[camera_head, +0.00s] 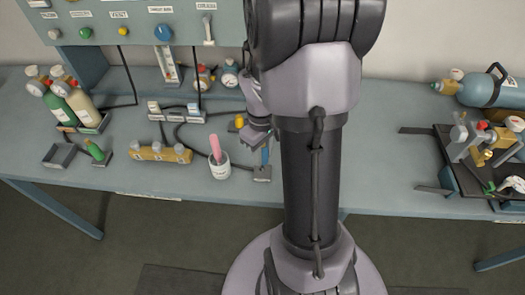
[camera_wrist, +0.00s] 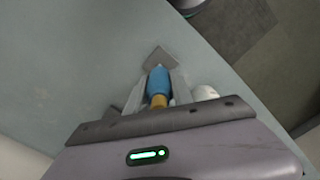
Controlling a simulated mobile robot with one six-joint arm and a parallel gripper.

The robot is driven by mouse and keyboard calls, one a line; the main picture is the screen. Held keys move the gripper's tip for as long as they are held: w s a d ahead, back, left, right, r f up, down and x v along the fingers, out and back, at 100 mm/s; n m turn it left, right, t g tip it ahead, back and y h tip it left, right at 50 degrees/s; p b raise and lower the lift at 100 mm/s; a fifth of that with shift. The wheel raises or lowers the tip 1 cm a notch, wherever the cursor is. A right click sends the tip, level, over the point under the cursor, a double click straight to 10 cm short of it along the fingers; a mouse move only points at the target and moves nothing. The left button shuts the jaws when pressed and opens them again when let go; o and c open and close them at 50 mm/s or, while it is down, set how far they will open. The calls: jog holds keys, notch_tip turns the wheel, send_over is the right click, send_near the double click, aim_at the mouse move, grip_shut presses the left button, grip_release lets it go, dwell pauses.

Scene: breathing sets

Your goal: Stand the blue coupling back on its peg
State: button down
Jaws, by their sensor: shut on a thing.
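The blue coupling (camera_wrist: 158,80), with a brass end (camera_wrist: 158,101) toward my wrist, is between the two fingers of my gripper (camera_wrist: 157,84). My gripper (camera_head: 263,146) is shut on it. In the head view the coupling shows as a small blue strip (camera_head: 265,157), close above a grey base plate (camera_head: 262,175) near the bench's front edge. In the wrist view the plate (camera_wrist: 160,56) shows as a grey diamond just beyond the coupling's far end. The peg itself is hidden, and I cannot tell whether the coupling touches it.
A white cup (camera_head: 219,171) holding a pink item stands just left of the plate. A wooden block (camera_head: 152,156) with several grey pieces, a green item (camera_head: 94,150) and gas cylinders (camera_head: 75,103) are further left. A black tray (camera_head: 453,150) with fittings lies far right.

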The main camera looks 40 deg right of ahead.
aim_at(262, 168)
jog(key=shift+f+b, duration=0.6)
jog(key=shift+f, duration=0.65)
jog(key=shift+f+b, duration=1)
jog(key=shift+f, duration=0.5)
dwell(0.4)
jog(key=c, duration=1)
grip_release()
jog(key=shift+c, duration=0.2)
notch_tip(262, 168, up, 18)
jog(key=p, duration=0.7)
jog(key=shift+w+f+p, duration=0.15)
jog(key=shift+f+p, duration=0.05)
jog(key=shift+p, duration=0.1)
